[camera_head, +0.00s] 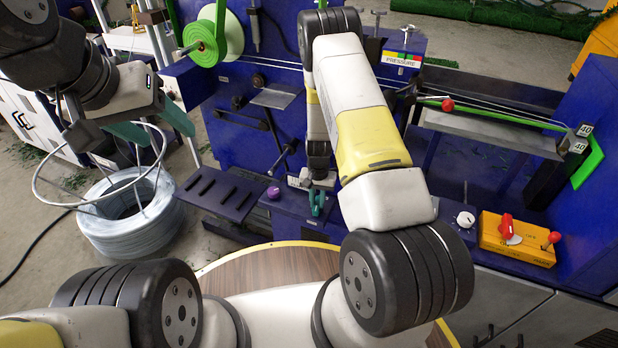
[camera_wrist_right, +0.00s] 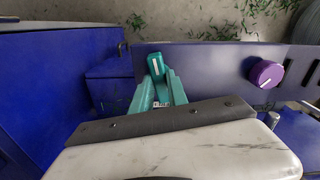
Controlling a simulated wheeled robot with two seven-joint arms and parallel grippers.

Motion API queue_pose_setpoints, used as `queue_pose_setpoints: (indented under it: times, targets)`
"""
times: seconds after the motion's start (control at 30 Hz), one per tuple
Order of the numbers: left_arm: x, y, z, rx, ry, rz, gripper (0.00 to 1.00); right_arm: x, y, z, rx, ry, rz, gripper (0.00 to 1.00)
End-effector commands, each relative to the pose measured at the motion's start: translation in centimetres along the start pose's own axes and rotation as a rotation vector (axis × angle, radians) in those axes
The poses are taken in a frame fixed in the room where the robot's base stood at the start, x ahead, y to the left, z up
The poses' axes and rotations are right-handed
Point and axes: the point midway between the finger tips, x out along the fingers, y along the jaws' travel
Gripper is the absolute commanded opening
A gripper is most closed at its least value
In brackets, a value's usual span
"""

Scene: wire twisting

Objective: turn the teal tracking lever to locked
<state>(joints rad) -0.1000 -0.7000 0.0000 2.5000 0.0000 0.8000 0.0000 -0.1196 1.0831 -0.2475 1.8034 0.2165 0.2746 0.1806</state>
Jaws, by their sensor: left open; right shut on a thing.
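The teal tracking lever (camera_wrist_right: 155,66) shows in the right wrist view, with a white line along its top, on the blue panel (camera_wrist_right: 212,58). My right gripper (camera_wrist_right: 159,80) has its teal fingers closed on the near part of the lever. A small label (camera_wrist_right: 160,104) shows between the fingers, too small to read. In the head view my right gripper (camera_head: 318,200) reaches down to the front panel; its fingers and the lever cannot be told apart there. My left gripper (camera_head: 170,137) is open and empty at the left, above a wire coil.
A purple knob (camera_wrist_right: 266,74) is right of the lever in the wrist view and left of it in the head view (camera_head: 273,192). A white knob (camera_head: 465,219) and a yellow box (camera_head: 517,238) with red controls stand farther right. The wire coil (camera_head: 130,215) stands on the floor.

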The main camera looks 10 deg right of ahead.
Motion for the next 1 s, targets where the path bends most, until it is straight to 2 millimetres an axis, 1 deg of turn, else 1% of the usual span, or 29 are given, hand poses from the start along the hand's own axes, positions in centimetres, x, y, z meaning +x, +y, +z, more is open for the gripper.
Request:
queue_pose_setpoints:
  times: [0.2, 0.4, 0.97, 1.0]
  targets:
    - [0.0, 0.0, 0.0, 0.0, 0.0, 0.0, 0.61, -0.1, -0.06, -0.12, 0.126, 0.003, -0.001, 0.0]
    - [0.0, 0.0, 0.0, 0.0, 0.0, 0.0, 0.61, -0.1, -0.04, -0.13, 0.193, 0.003, -0.001, 0.0]
    - [0.0, 0.0, 0.0, 0.0, 0.0, 0.0, 0.61, -0.1, -0.04, -0.14, 0.225, 0.003, -0.001, 0.0]
    - [0.0, 0.0, 0.0, 0.0, 0.0, 0.0, 0.61, -0.1, -0.04, -0.14, 0.225, 0.003, -0.001, 0.23]
